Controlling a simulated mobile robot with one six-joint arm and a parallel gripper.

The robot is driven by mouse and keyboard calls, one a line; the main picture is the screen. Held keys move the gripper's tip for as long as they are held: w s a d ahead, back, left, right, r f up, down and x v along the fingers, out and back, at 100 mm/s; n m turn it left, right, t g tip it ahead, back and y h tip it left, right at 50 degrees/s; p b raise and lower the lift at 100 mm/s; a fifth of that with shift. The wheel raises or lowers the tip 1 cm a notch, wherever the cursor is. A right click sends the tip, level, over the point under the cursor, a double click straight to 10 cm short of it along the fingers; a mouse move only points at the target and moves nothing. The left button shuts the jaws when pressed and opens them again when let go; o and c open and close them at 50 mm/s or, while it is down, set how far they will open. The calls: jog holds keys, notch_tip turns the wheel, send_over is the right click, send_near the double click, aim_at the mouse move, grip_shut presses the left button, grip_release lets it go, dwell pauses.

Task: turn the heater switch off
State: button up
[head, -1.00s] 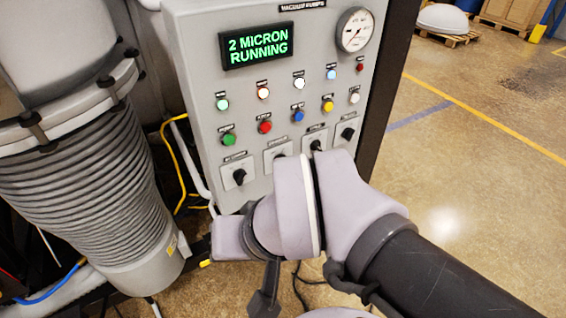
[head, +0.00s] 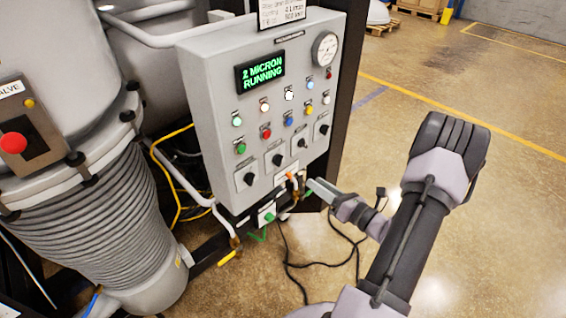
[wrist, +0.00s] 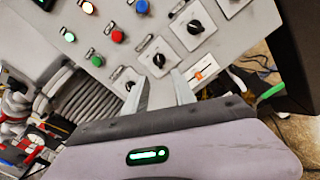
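The grey control panel (head: 215,120) carries a row of black rotary switches along its bottom. These are the left one (head: 248,179), the second (head: 277,160), the third (head: 302,143) and the right one (head: 323,129). Their labels are too small to read, so I cannot tell which is the heater switch. My gripper (head: 312,187) is near the panel's lower right edge, below the switches. In the wrist view my gripper (wrist: 161,92) is open, with a gap between its fingers and nothing held. A black switch (wrist: 158,60) shows just beyond the fingertips, apart from them.
Buttons and lamps fill the panel above the switches. A green display (head: 262,72) reads "2 MICRON RUNNING". Small fittings and a green-plugged box (head: 267,214) sit under the panel. A ribbed grey bellows (head: 110,220) stands left. Black cables lie on the floor; floor to the right is open.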

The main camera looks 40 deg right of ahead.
aim_at(282, 161)
jog(key=w, duration=0.4)
jog(key=w+a, duration=0.1)
jog(key=w, duration=0.8)
jog(key=shift+w+a+b, duration=0.15)
jog(key=shift+b, duration=0.25)
grip_shut()
